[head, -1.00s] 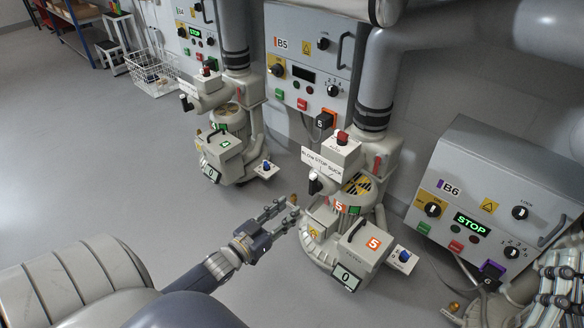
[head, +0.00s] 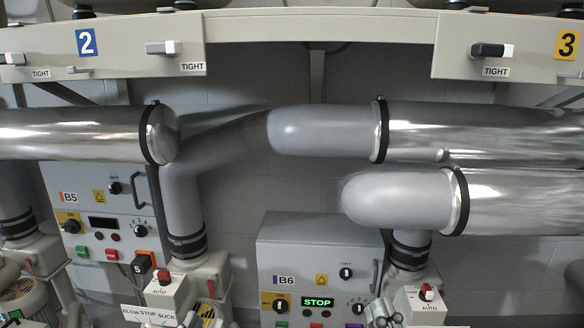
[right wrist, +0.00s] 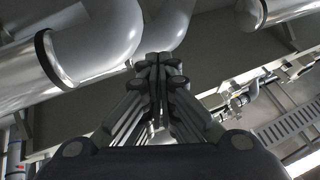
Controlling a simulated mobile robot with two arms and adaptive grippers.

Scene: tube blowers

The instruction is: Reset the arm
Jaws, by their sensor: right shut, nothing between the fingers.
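My right gripper (right wrist: 158,62) fills the middle of the right wrist view. Its dark fingers lie together with nothing between them. Behind its tips are smooth grey pipe bends (right wrist: 112,32) and a dark surface; I cannot tell how far off these are.
Large metal pipes (head: 455,128) cross the head view below a pale overhead beam (head: 310,25). Control box B5 (head: 98,190) is at the left. Control box B6 (head: 320,255), with a lit STOP display, is at lower middle. A slotted panel (right wrist: 290,128) shows at right in the wrist view.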

